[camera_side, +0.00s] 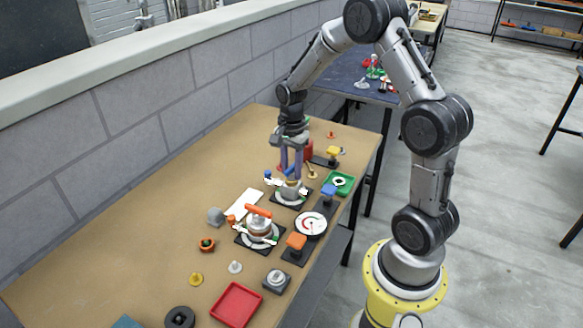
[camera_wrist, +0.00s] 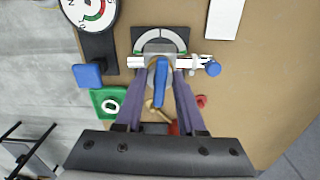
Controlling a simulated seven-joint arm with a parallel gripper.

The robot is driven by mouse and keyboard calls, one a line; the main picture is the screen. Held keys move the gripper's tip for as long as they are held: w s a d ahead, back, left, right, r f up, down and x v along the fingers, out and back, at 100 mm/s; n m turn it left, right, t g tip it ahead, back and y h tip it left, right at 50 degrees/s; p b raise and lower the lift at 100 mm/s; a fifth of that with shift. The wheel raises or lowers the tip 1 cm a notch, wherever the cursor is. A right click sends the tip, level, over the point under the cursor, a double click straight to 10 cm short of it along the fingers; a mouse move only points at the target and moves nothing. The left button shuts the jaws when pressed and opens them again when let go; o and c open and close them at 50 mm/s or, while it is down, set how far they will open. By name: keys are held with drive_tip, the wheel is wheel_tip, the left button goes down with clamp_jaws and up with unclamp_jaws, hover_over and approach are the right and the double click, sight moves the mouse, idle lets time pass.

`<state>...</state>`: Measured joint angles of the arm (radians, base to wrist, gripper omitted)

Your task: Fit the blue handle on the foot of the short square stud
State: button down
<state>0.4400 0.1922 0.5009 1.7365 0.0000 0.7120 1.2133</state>
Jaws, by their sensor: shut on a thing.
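The blue handle (camera_wrist: 161,80) is between the two fingertips of my gripper (camera_wrist: 162,74), which is shut on it. It also shows in the side view (camera_side: 290,171), low over the far valve fixture. That fixture has a square black plate (camera_wrist: 181,33) with a white and green dial, and pipe stubs to left and right. A blue knob (camera_wrist: 213,68) ends the right-hand stub. In the wrist view the handle lies over the fixture's round middle. The short square stud is hidden under the handle and fingers, so I cannot tell whether they touch. My gripper (camera_side: 291,170) points straight down.
A similar fixture with an orange handle (camera_side: 258,211) stands nearer. A round gauge (camera_side: 311,223), a blue block (camera_side: 328,190) and a green tray (camera_side: 341,186) are close by. A red tray (camera_side: 237,304) is at the front. A white card (camera_side: 243,203) lies beside the fixtures.

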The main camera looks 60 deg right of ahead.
sight(292, 166)
drive_tip(key=shift+f, duration=0.2)
drive_tip(key=shift+c, duration=0.5)
unclamp_jaws()
drive_tip(key=shift+r, duration=3.8)
